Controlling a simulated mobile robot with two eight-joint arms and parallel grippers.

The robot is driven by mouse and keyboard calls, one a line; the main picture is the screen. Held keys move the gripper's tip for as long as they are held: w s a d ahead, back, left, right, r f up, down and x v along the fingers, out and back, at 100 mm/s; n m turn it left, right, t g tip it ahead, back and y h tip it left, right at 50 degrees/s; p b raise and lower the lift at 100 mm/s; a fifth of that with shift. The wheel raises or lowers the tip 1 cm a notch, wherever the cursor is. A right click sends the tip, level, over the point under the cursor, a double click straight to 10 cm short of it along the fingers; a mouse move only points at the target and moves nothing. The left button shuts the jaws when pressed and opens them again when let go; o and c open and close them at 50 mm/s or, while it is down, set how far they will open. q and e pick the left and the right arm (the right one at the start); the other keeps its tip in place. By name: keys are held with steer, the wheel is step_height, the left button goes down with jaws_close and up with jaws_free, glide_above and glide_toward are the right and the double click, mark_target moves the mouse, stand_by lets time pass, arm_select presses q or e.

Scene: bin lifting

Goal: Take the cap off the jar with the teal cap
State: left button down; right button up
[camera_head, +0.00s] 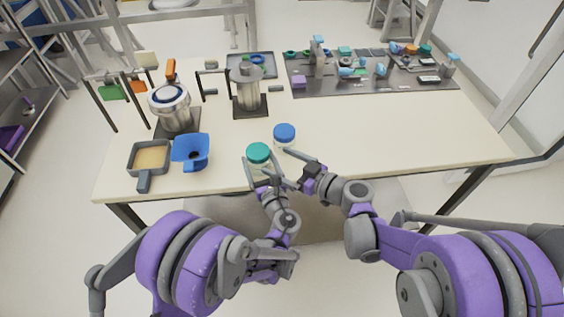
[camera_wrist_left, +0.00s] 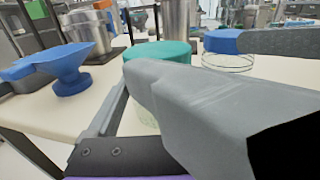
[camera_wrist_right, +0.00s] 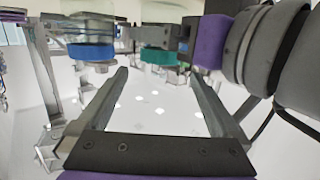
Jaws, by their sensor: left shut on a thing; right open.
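The jar with the teal cap (camera_head: 258,152) stands near the table's front edge, its cap on top. The teal cap also shows in the left wrist view (camera_wrist_left: 160,50) and in the right wrist view (camera_wrist_right: 158,56). My left gripper (camera_head: 260,172) is shut around the jar's clear body below the cap; the fingers hide most of that body. My right gripper (camera_wrist_right: 160,76) is open and empty, just right of the jar in the head view, apart from the cap.
A second clear jar with a blue cap (camera_head: 284,131) stands close behind and to the right. A blue funnel (camera_head: 191,150) and a grey square pan (camera_head: 150,158) lie left. A metal pot (camera_head: 171,105) and a steel canister (camera_head: 246,92) stand behind. The table's right front is clear.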

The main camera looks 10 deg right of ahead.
mark_target(250, 146)
steer(key=x, duration=1.2)
steer(key=shift+r, duration=0.1)
steer(key=shift+s, duration=0.1)
steer(key=shift+c, duration=0.3)
steer(key=c, duration=1.3)
steer(key=shift+o, duration=0.2)
steer(key=shift+r, duration=0.15)
steer(key=shift+r, duration=1)
steer(key=shift+r, duration=0.1)
